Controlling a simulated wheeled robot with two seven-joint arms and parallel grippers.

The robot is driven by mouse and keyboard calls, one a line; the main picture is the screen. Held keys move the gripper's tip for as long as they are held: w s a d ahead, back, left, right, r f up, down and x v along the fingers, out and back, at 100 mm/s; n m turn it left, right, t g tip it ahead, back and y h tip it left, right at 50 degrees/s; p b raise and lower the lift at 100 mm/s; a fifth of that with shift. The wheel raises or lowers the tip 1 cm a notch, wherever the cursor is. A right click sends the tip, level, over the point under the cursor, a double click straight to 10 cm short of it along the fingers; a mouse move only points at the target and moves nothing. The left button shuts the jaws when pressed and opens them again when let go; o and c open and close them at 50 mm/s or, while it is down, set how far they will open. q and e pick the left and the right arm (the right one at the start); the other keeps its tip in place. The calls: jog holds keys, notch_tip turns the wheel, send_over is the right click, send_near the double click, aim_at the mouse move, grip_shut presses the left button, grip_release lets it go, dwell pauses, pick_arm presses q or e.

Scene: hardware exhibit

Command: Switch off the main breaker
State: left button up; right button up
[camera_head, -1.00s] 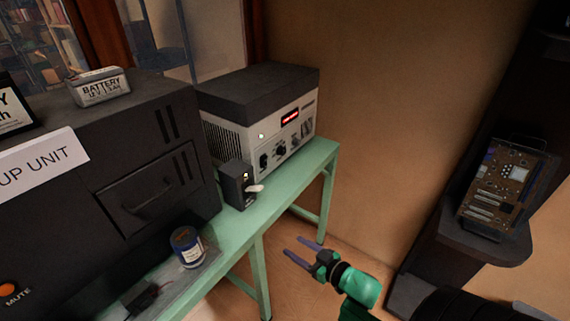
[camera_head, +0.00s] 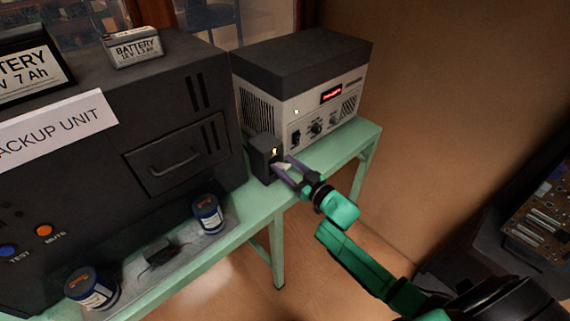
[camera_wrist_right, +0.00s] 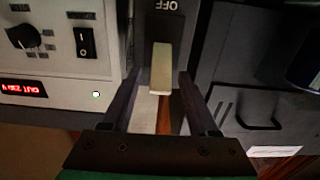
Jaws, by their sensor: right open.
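The main breaker is a small dark box (camera_head: 263,158) on the green table, between the backup unit and the grey power supply. Its pale lever (camera_head: 285,167) sticks out from the front. In the right wrist view the lever (camera_wrist_right: 161,70) points at the camera below an upside-down OFF label (camera_wrist_right: 166,5). My right gripper (camera_head: 282,163) is open, with one finger on each side of the lever. In the wrist view the gripper (camera_wrist_right: 158,76) shows a gap between each finger and the lever. My left gripper is out of view.
The dark backup unit (camera_head: 110,180) stands left of the breaker, and the power supply (camera_head: 318,112) with a red display behind it to the right. Blue cans (camera_head: 207,214) sit on the green table (camera_head: 250,212). Open floor lies in front of it.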

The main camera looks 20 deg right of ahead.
jog(key=shift+w+a, duration=0.15)
jog(key=shift+w, duration=0.05)
grip_shut()
dwell(1.3)
